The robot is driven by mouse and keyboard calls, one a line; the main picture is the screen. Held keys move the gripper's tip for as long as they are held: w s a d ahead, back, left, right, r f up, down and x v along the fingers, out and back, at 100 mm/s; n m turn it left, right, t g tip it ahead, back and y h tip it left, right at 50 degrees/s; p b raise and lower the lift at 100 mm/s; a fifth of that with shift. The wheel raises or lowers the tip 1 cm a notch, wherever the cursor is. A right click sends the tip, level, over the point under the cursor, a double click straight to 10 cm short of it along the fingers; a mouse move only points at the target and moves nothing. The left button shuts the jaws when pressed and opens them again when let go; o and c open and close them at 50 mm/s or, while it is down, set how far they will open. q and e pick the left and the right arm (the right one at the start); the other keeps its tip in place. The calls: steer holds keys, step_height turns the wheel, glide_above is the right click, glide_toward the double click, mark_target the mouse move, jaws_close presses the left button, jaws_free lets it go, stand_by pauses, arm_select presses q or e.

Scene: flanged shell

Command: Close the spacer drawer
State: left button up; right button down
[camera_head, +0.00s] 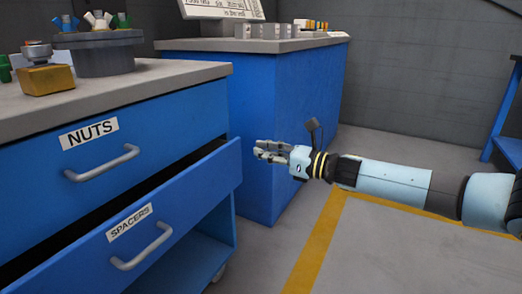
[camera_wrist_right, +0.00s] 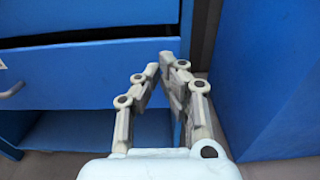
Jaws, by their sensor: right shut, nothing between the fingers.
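The spacer drawer (camera_head: 185,203) is the lower blue drawer, labelled SPACERS, with a grey bar handle (camera_head: 141,247). In the head view it stands pulled out, with a dark gap above it under the NUTS drawer (camera_head: 150,135). My right gripper (camera_head: 258,150) is just right of the spacer drawer's right end, in front of the blue cabinet behind; its fingers are shut and empty. In the right wrist view the spacer drawer's front (camera_wrist_right: 75,75) lies ahead and to the left, and the gripper fingertips (camera_wrist_right: 161,62) show near its right end. I cannot tell whether they touch it. My left gripper is not in view.
A second blue cabinet (camera_head: 290,120) with a grey top stands behind the drawers. The workbench top (camera_head: 110,92) holds a grey round holder (camera_head: 106,55) and a brass-coloured block (camera_head: 47,79). Open floor with a yellow line (camera_head: 314,250) lies at the right. An open shelf is below the drawer.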

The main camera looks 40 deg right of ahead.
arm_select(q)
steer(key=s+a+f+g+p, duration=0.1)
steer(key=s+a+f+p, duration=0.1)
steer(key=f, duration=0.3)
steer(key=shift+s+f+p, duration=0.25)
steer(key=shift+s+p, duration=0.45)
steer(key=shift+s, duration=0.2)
arm_select(e)
steer(key=v, duration=0.8)
